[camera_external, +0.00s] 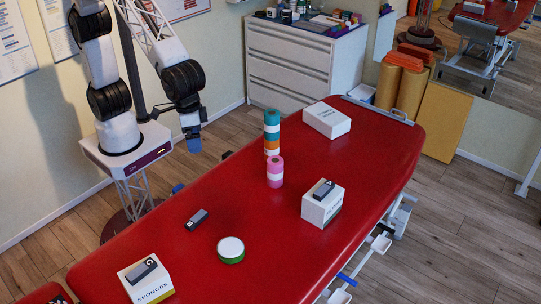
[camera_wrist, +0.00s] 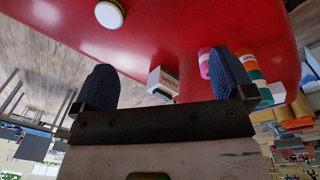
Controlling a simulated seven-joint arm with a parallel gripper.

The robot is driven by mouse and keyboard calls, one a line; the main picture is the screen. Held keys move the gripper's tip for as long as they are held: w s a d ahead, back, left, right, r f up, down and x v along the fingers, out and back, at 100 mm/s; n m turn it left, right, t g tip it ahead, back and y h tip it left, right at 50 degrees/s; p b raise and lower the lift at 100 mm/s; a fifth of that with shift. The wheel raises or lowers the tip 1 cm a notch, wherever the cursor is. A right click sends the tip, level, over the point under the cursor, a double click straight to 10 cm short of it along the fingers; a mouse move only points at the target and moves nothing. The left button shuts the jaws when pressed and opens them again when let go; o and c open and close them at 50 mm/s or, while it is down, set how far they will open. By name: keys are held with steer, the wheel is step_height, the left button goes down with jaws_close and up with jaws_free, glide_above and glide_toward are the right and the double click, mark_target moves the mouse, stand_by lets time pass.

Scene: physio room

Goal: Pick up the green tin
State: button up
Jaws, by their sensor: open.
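The green tin (camera_external: 231,250) is a low round tin with a white lid and green side. It stands upright on the red treatment table in the near middle. Its white lid shows at the top of the wrist view (camera_wrist: 110,14). My gripper (camera_external: 194,145) hangs beyond the table's far left edge, well away from the tin. In the wrist view my gripper (camera_wrist: 163,80) is open, its two blue fingertips wide apart, with nothing held between them.
The red table (camera_external: 180,250) also holds a sponges box (camera_external: 150,290) with a dark device on top, a small dark device (camera_external: 196,219), stacked tape rolls (camera_external: 274,172), a white box (camera_external: 318,212) topped by another device, and a plain white box (camera_external: 327,120). Clear table surrounds the tin.

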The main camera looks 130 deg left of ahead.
steer(key=w+d+f+n, duration=0.3)
steer(key=w+f+n, duration=0.1)
steer(key=w+f, duration=0.6)
steer(key=n+g, duration=0.1)
steer(key=n, duration=0.2)
glide_above(231, 246)
steer(key=f, duration=1.1)
steer(key=shift+s+a+f, duration=0.15)
steer(key=shift+s+a, duration=0.05)
steer(key=shift+s, duration=0.15)
steer(key=shift+w+d+f, duration=0.15)
steer(key=shift+w+f, duration=0.1)
steer(key=shift+f, duration=0.25)
steer(key=shift+f, duration=1.3)
steer(key=shift+f, duration=0.1)
steer(key=shift+w+f, duration=0.1)
steer(key=shift+f, duration=2.4)
